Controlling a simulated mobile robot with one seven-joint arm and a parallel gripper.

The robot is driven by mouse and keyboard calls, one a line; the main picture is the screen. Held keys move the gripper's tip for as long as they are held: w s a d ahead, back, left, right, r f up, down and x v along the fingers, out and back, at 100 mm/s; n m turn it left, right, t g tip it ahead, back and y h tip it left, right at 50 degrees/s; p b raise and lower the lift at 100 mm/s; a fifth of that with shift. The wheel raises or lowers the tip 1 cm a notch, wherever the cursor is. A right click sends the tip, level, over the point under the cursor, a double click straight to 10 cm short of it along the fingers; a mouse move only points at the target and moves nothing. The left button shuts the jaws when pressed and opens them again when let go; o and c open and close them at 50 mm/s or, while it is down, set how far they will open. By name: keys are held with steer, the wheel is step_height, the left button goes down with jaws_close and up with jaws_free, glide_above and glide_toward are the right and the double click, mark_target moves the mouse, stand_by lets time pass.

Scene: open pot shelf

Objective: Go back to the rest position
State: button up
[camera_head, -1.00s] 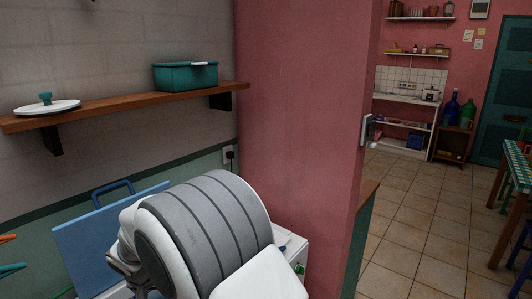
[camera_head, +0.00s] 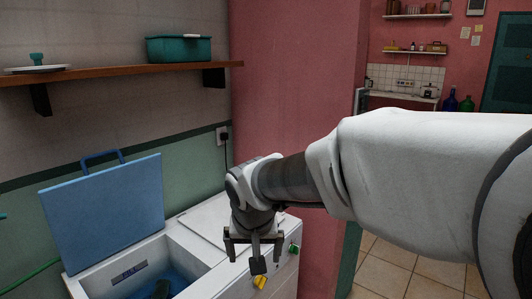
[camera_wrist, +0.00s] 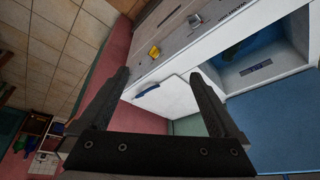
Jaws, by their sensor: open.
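My gripper (camera_head: 254,254) hangs over the right part of a white washing machine (camera_head: 202,248), near its front edge. Its two dark fingers are spread, and it shows from behind in the wrist view (camera_wrist: 160,78) with nothing between the fingers. My arm reaches in from the right side of the head view and hides part of the room behind it. The gap between the fingers and the machine is hard to judge.
The machine's blue lid (camera_head: 103,212) stands open over a tub with dark contents. A pink wall (camera_head: 297,90) stands behind.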

steer(key=s+d+f+t+b, duration=0.1)
steer(key=s+d+f+b, duration=0.3)
steer(key=s+d+b, duration=0.35)
steer(key=s+d+f+b, duration=0.4)
steer(key=s+d+f, duration=0.1)
steer(key=s+d, duration=0.5)
step_height(320, 180, up, 24)
steer(key=s+a+p, duration=0.1)
steer(key=p, duration=2.2)
steer(key=shift+f, duration=0.25)
steer(key=shift+c, duration=0.2)
